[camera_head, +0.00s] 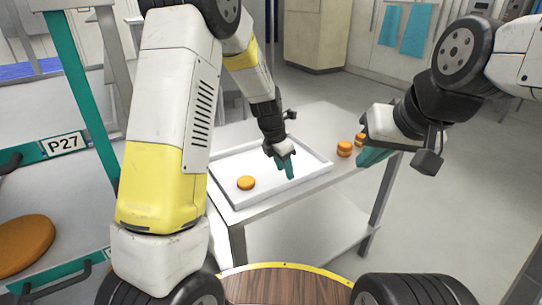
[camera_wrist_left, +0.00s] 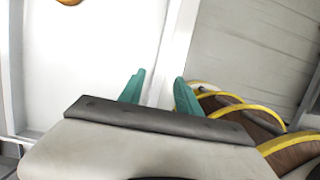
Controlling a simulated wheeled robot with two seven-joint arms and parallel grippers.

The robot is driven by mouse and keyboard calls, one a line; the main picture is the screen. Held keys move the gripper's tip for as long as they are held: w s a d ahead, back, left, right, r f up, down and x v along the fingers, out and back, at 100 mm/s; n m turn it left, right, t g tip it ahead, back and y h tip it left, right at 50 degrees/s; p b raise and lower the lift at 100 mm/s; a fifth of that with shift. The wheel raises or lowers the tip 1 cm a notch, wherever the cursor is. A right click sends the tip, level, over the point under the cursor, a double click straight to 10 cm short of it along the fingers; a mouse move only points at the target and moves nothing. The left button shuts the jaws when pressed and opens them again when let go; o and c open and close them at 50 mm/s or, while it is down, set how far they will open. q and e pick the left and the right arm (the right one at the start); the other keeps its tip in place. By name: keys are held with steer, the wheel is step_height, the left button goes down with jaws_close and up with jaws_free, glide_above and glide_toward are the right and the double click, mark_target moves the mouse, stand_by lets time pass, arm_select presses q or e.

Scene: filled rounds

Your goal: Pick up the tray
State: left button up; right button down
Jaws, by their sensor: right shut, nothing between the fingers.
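The white shallow tray (camera_head: 265,194) lies flat on a light table in the head view, with one orange round (camera_head: 246,183) in it. My left gripper (camera_head: 285,168) points down over the tray's near right side. In the left wrist view its teal fingers (camera_wrist_left: 160,92) are apart. The tray (camera_wrist_left: 90,60) shows there too, and its pale rim runs up the picture from the gap between the fingers. I cannot tell whether the fingers touch the rim. My right gripper (camera_head: 374,156) is shut and empty, near the table's right end, apart from the tray.
Several orange rounds (camera_head: 344,149) stand on the table right of the tray. A teal-framed rack marked P27 (camera_head: 62,144) with a large orange-brown disc (camera_head: 25,245) is at left. A cabinet with blue towels (camera_head: 414,30) stands behind. Open floor lies right of the table.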

mark_target(287, 181)
arm_select(q)
steer(key=x, duration=0.5)
steer(key=shift+f, duration=0.2)
steer(key=shift+c, duration=0.4)
steer(key=shift+s, duration=0.1)
jaws_close()
steer(key=shift+r, duration=0.1)
stand_by(0.5)
